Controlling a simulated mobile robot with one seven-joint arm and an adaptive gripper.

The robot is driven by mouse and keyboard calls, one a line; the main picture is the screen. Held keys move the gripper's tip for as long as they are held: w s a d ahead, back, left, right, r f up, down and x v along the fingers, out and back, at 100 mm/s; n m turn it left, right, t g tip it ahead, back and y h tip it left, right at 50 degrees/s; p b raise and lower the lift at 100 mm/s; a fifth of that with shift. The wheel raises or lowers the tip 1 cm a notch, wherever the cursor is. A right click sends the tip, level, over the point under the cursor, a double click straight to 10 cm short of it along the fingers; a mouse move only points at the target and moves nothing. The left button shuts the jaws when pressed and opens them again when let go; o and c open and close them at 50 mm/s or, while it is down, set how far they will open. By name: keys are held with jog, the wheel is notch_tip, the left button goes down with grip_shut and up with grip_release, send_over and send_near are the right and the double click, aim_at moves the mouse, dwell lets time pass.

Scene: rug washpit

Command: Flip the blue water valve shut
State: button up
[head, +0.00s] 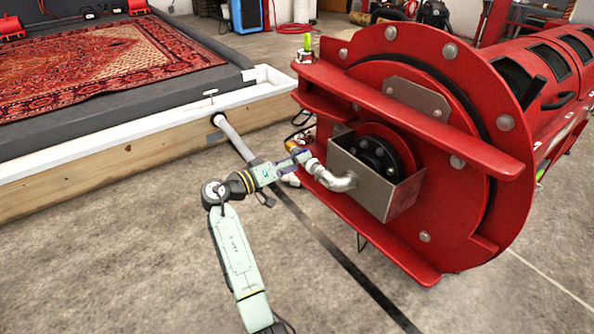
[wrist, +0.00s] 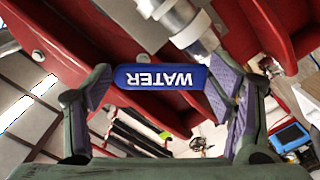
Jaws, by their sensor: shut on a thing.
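The blue water valve handle (wrist: 160,78) is a flat bar with rounded ends and the word WATER in white, upside down in the wrist view. It lies crosswise between the purple-padded fingers of my gripper (wrist: 161,91), which is shut on it end to end. A silver pipe fitting (wrist: 188,28) is just above the handle. In the head view my gripper (head: 290,166) is at the left side of the red machine, beside the metal pipe elbow (head: 336,179). There the handle is small and mostly hidden by the fingers.
The large red drum machine (head: 458,190) stands close on the right, with a steel box (head: 395,195) sticking out near my gripper. A grey hose (head: 235,138) runs from the wood-sided wash pit (head: 110,183). Concrete floor is open in front.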

jog(key=shift+w+a+r+n+p, duration=0.15)
jog(key=shift+r+n+p, duration=0.15)
jog(key=shift+n, duration=0.15)
jog(key=shift+w+a+r+n+p, duration=0.1)
jog(key=shift+w+r+n+p, duration=0.15)
jog(key=shift+n, duration=0.2)
jog(key=shift+w+a+r+n+p, duration=0.25)
jog(key=shift+w+a+n+p, duration=0.25)
jog(key=shift+n, duration=0.7)
jog(key=shift+w+a+r+n+p, duration=0.25)
jog(key=shift+w+n+p, duration=0.3)
jog(key=shift+n, duration=0.65)
jog(key=shift+w+a+r+n+p, duration=0.2)
jog(key=shift+w+a+n+p, duration=0.3)
jog(key=shift+n, duration=0.7)
jog(key=o, duration=1.7)
